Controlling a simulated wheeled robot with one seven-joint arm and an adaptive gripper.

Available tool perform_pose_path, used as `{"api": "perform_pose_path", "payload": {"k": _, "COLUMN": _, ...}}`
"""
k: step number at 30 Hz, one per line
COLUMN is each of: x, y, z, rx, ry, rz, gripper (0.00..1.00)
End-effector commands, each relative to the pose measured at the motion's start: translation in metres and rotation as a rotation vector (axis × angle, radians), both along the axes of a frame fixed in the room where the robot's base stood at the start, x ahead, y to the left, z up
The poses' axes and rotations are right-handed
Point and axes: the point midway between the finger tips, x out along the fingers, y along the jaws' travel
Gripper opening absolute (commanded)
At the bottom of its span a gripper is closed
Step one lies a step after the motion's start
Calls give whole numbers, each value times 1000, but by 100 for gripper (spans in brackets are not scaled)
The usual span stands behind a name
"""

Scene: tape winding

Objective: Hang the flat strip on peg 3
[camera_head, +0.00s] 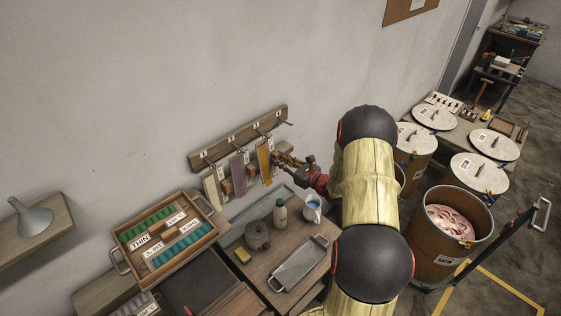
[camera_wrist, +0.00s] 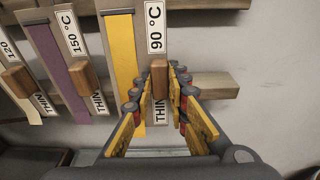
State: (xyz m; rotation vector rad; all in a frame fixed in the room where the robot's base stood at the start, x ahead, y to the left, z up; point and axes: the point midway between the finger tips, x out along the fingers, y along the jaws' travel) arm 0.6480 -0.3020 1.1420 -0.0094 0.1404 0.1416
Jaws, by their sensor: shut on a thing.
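The flat strip (camera_head: 264,162) has a yellow band and hangs upright in front of the wall, its top near peg 3 (camera_head: 264,136). It also shows in the wrist view (camera_wrist: 123,55), with a 90 °C label and a THIN label. My gripper (camera_head: 277,157) reaches it from the right. In the wrist view my gripper (camera_wrist: 160,72) is shut on the strip's wooden block (camera_wrist: 159,78), one finger on each side. Neither view shows clearly whether the strip's top rests on the peg.
The peg rail (camera_head: 196,161) carries numbered pegs. A purple strip (camera_head: 238,170) and a pale strip (camera_head: 212,188) hang to the left. Below stands a bench (camera_head: 262,272) with a bottle (camera_head: 280,212), a mug (camera_head: 312,207) and a metal tray (camera_head: 299,263).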

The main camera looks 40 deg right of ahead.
Motion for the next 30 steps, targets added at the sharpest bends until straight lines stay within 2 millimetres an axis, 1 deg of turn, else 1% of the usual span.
{"api": "perform_pose_path", "payload": {"k": 13, "x": 0, "y": 0, "z": 1, "rx": -1, "ry": -1, "rz": 0, "gripper": 0}}
{"api": "perform_pose_path", "payload": {"k": 14, "x": 0, "y": 0, "z": 1, "rx": -1, "ry": -1, "rz": 0, "gripper": 17}}
{"api": "perform_pose_path", "payload": {"k": 15, "x": 0, "y": 0, "z": 1, "rx": -1, "ry": -1, "rz": 0, "gripper": 19}}
{"api": "perform_pose_path", "payload": {"k": 25, "x": 0, "y": 0, "z": 0, "rx": -1, "ry": -1, "rz": 0, "gripper": 37}}
{"api": "perform_pose_path", "payload": {"k": 30, "x": 0, "y": 0, "z": 0, "rx": 0, "ry": 0, "rz": 0, "gripper": 37}}
